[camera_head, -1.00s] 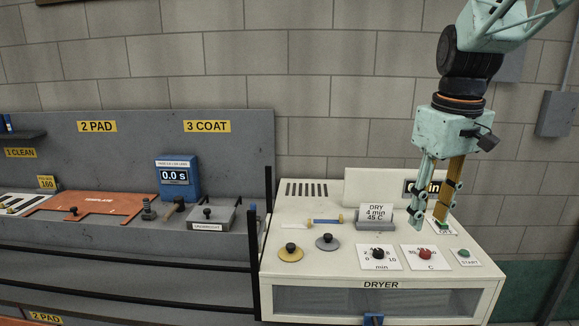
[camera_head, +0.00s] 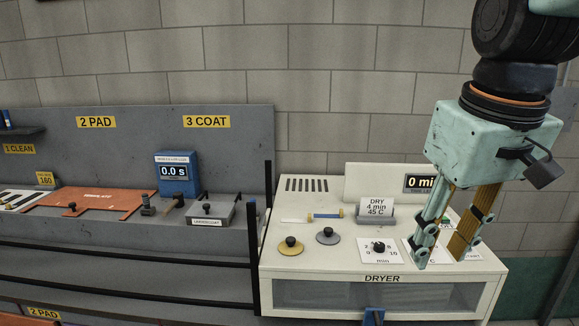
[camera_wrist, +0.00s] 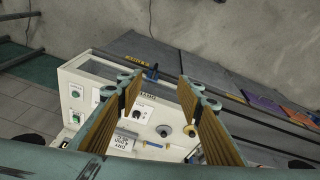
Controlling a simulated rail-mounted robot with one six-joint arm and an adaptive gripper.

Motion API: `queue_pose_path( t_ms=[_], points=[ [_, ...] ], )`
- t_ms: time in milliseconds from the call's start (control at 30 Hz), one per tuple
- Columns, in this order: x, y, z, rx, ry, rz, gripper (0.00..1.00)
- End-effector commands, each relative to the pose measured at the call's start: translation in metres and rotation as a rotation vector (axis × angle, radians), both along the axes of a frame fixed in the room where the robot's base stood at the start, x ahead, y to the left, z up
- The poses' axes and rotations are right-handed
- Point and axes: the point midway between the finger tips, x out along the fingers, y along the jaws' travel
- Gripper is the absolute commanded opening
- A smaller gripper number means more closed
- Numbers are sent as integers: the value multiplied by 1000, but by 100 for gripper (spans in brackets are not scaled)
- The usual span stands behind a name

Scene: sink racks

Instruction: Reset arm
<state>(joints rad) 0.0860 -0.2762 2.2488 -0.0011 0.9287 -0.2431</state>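My gripper (camera_head: 440,254) hangs over the right front of the white dryer (camera_head: 330,266), pointing down. Its two fingers are apart with nothing between them. The wrist view also shows my gripper (camera_wrist: 162,82) open and empty above the dryer (camera_wrist: 78,75). The min knob (camera_head: 379,247) shows just left of the fingers. I cannot tell whether the fingertips touch the panel.
A display (camera_head: 418,183) reading "0 mi", partly covered, stands at the dryer's back. A card (camera_head: 376,207) reads "DRY 4 min 45 C". A grey counter with an orange plate (camera_head: 95,201) lies further left.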

Motion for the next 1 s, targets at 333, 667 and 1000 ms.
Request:
queue_pose_path(
  t_ms=[333,667,1000],
  points=[
    [-58,16,-14,19,-40,-51,34],
    [-109,27,-34,42,-76,-100,34],
    [-147,33,-53,62,-102,-140,34]
  ],
)
